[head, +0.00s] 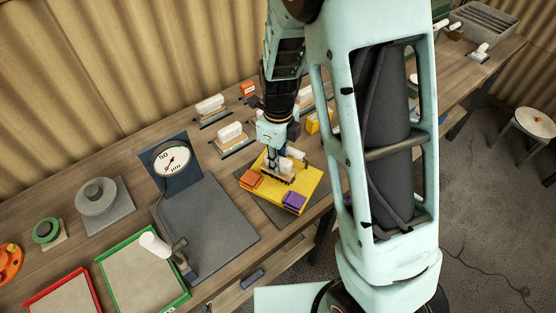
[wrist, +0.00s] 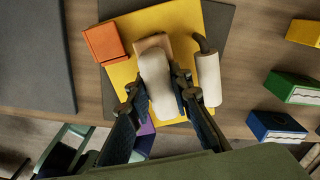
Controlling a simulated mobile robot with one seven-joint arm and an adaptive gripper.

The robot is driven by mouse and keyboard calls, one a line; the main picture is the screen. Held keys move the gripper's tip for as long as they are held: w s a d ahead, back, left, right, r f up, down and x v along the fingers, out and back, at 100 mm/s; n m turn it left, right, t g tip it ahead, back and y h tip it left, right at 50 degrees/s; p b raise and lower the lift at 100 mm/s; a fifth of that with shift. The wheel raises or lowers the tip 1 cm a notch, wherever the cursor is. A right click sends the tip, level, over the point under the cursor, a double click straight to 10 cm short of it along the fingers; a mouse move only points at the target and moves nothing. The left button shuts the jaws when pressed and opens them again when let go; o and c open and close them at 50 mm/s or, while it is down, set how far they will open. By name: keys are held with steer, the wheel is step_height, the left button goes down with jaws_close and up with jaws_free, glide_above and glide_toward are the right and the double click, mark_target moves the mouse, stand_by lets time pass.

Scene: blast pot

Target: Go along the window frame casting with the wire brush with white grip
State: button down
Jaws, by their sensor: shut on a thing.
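My gripper (head: 279,162) is shut on the white grip of a brush (wrist: 157,85), held between the two fingers in the wrist view. A tan block (wrist: 152,43) shows at the end of the grip. The brush is over a flat yellow piece (head: 309,188), which also shows in the wrist view (wrist: 180,20); this may be the window frame casting, but I cannot tell for sure. Whether the bristles touch it is hidden. An orange block (head: 251,179) and a purple block (head: 294,201) sit on the yellow piece's edges.
A white roller-like handle with a dark bent neck (wrist: 208,80) lies close beside my gripper. A dial gauge (head: 171,159) stands left, by a grey plate (head: 215,220). More white-gripped tools (head: 230,132) lie behind. Green (head: 186,293) and red trays (head: 93,292) are at front left.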

mark_target(293, 176)
steer(key=shift+s+d+f, duration=0.1)
steer(key=shift+s+d, duration=0.6)
steer(key=shift+d, duration=0.3)
steer(key=shift+s+d, duration=0.1)
steer(key=shift+s+d, duration=0.6)
steer(key=shift+d, duration=0.25)
steer(key=shift+s+d, duration=0.5)
steer(key=shift+d, duration=0.35)
steer(key=shift+w, duration=0.1)
